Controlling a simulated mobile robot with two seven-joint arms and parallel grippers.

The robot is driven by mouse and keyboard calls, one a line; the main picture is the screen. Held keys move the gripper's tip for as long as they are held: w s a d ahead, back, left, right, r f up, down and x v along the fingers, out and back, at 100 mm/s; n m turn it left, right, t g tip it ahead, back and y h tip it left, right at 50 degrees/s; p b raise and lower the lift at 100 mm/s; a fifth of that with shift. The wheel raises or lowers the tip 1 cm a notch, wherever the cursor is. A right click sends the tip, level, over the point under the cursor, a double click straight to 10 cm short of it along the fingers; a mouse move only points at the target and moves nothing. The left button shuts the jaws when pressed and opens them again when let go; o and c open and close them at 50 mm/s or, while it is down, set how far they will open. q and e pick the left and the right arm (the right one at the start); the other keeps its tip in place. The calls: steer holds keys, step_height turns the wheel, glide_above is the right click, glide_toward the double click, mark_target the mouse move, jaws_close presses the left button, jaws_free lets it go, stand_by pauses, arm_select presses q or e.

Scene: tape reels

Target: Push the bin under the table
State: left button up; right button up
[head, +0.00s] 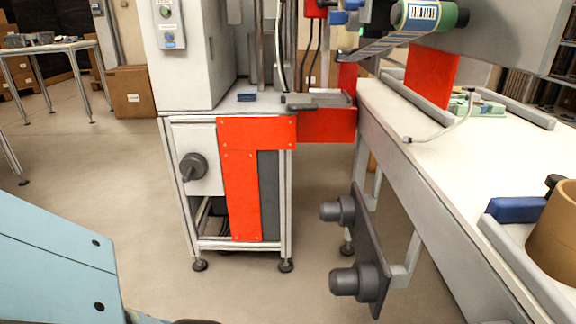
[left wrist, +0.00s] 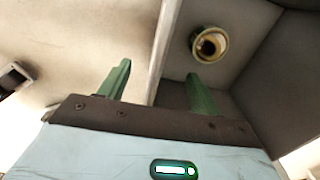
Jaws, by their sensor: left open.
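In the left wrist view a grey bin (left wrist: 258,30) fills the right side, with its pale rim (left wrist: 163,45) running up the middle. A roll (left wrist: 210,45) with a pale ring and dark centre lies inside it. My left gripper (left wrist: 155,72) has two green fingers spread apart with nothing gripped. One finger shows on each side of the rim; I cannot tell whether they touch it. The bin does not show in the head view. A white-topped table (head: 490,165) stands at the right in the head view; another table (head: 50,47) is far back left. My right gripper is not in view.
A machine frame with an orange panel (head: 240,195) stands in the middle. A grey bracket with two knobs (head: 372,250) juts out below the right table. A cardboard box (head: 132,92) sits at the back left. The floor (head: 115,185) left of the machine is clear.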

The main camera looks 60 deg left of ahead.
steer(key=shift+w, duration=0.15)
arm_select(q)
step_height(320, 180, up, 6)
steer(key=p, duration=0.4)
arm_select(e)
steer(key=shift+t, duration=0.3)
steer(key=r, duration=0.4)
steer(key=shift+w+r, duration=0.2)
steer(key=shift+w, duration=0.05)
arm_select(q)
steer(key=shift+s, duration=0.1)
